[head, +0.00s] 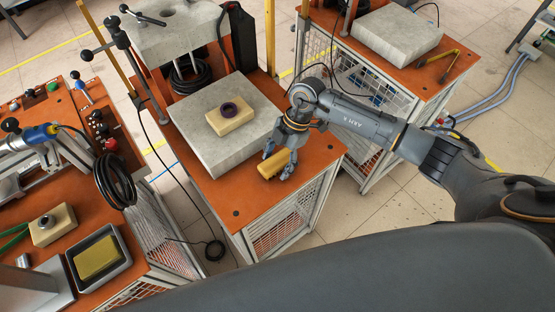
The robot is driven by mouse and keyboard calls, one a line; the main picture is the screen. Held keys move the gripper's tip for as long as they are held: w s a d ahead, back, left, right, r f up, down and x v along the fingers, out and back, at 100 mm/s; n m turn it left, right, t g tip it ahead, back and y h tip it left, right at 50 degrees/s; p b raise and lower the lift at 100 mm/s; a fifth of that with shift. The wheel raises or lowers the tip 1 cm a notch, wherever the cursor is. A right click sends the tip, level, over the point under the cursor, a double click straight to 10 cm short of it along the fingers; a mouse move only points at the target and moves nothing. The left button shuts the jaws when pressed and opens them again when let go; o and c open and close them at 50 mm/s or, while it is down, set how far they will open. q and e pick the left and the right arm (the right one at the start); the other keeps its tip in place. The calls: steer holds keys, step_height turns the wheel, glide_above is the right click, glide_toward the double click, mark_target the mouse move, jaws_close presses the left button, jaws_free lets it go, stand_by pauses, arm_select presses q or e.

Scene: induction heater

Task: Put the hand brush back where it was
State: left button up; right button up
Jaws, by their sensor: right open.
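The hand brush (272,164), seen as a small tan wooden block, lies on the orange top of the middle bench, near its front right edge, beside the grey slab. My right gripper (281,161) reaches in from the right and points down at the brush. Its fingers are open and sit close around the brush's right end. I cannot tell if they touch it. The bristles cannot be made out. My left gripper is not in view.
A grey slab (205,149) beside the brush carries a wooden block (230,116) with a dark ring (228,108). A yellow post (270,40) rises behind. At the left, another orange bench holds a tray (122,262) and a black cable coil (114,181). The orange top's front corner is clear.

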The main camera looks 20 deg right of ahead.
steer(key=shift+r, duration=0.2)
steer(key=shift+w+d+r, duration=0.15)
steer(key=shift+r, duration=0.15)
steer(key=b+v, duration=0.2)
steer(key=v, duration=0.9)
steer(key=shift+r, duration=0.1)
